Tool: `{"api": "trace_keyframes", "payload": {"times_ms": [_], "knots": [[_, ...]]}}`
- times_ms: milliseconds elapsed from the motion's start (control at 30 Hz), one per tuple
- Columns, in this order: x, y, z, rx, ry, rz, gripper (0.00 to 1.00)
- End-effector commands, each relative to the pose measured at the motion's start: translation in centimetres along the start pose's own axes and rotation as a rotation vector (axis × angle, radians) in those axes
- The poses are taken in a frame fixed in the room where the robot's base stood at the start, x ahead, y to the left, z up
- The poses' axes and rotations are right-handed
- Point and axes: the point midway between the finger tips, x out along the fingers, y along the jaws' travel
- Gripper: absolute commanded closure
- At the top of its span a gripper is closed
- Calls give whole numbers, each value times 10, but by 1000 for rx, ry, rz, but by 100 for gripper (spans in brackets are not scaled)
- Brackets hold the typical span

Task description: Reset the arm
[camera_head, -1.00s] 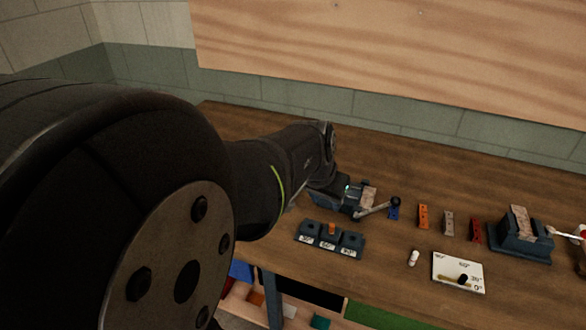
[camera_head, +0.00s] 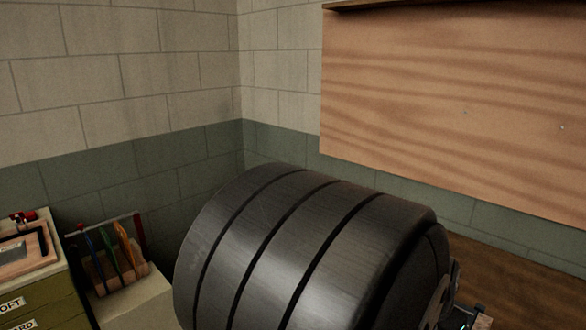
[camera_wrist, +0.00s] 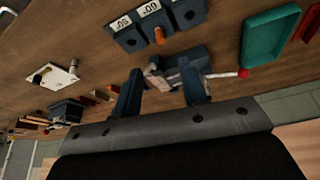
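In the wrist view my gripper (camera_wrist: 161,72) shows as two dark fingers standing well apart. No held object shows between them. Beyond the fingertips, on the wooden bench, is a dark clamp fixture (camera_wrist: 192,58) with a pale block (camera_wrist: 155,72) and a red-tipped lever (camera_wrist: 243,73). The fingers partly overlap this fixture in the view, and I cannot tell the distance. In the head view a large dark link of my arm fills the lower middle and hides most of the bench. My gripper cannot be made out there.
In the wrist view a labelled slotted rack (camera_wrist: 130,38) holds an orange peg (camera_wrist: 159,35). A teal tray (camera_wrist: 268,45), a white dial plate (camera_wrist: 55,77) and another dark fixture (camera_wrist: 66,111) lie around. In the head view, an olive drawer cabinet (camera_head: 40,300) stands left, and a wooden board (camera_head: 450,95) hangs behind.

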Motion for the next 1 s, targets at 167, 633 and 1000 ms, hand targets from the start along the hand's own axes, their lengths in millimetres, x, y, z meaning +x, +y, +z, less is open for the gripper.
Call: {"api": "trace_keyframes", "payload": {"times_ms": [167, 633, 1000], "knots": [[29, 0, 1, -1, -4, 1, 61], [95, 0, 1, 0, -3, 1, 61], [117, 0, 0, 0, 0, 0, 61]]}}
